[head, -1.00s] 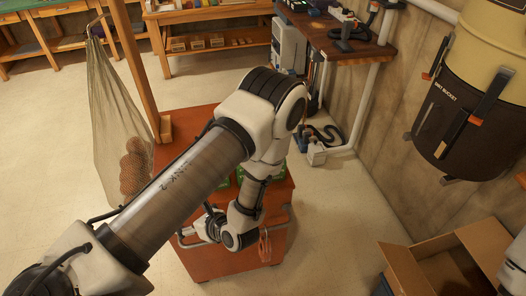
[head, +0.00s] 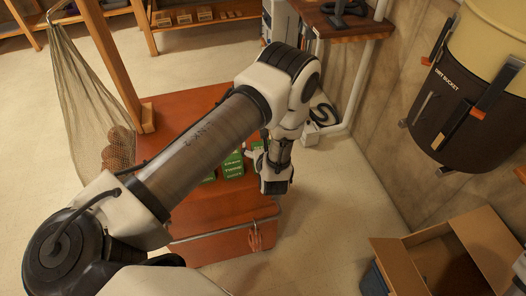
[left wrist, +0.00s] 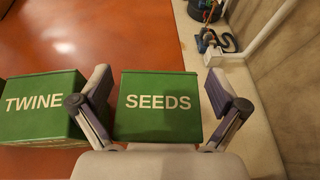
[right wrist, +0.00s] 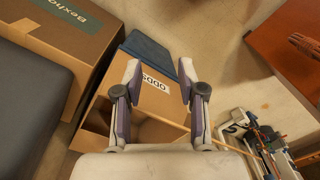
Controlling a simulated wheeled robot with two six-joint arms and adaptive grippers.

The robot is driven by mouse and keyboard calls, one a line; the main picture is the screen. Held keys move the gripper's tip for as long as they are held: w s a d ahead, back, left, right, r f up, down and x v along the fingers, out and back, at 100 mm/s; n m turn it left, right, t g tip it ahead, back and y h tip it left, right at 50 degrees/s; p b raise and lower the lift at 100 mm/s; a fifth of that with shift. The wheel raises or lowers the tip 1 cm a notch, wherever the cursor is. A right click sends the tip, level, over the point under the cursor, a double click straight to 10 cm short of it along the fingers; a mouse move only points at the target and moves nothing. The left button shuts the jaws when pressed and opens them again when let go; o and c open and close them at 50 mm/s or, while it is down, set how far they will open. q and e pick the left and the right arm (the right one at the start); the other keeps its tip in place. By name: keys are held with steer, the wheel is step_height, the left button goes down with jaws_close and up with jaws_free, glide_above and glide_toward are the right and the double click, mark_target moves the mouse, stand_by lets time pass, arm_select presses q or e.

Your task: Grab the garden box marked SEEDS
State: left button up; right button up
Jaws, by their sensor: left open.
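The green box marked SEEDS (left wrist: 158,105) stands in the middle of the left wrist view, its label upright and readable. My left gripper (left wrist: 160,86) is open, with one finger to each side of that box; I cannot tell whether either finger touches it. A green box marked TWINE (left wrist: 38,105) stands to its left, near the left finger. In the head view my left wrist hangs over the right side of the red-brown cart, partly hiding the green boxes (head: 233,166). My right gripper (right wrist: 158,72) is open and empty above cardboard boxes in the right wrist view.
The red-brown cart top (head: 175,105) has bare room at its back. A net bag (head: 95,110) hangs at its left beside a wooden post. A hanging bucket (head: 460,100) and an open cardboard box (head: 450,260) are at the right. Pipes run along the wall.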

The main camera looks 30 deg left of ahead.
arm_select(q)
steer(key=shift+s, duration=0.1)
steer(key=c, duration=1.2)
steer(key=shift+r, duration=0.1)
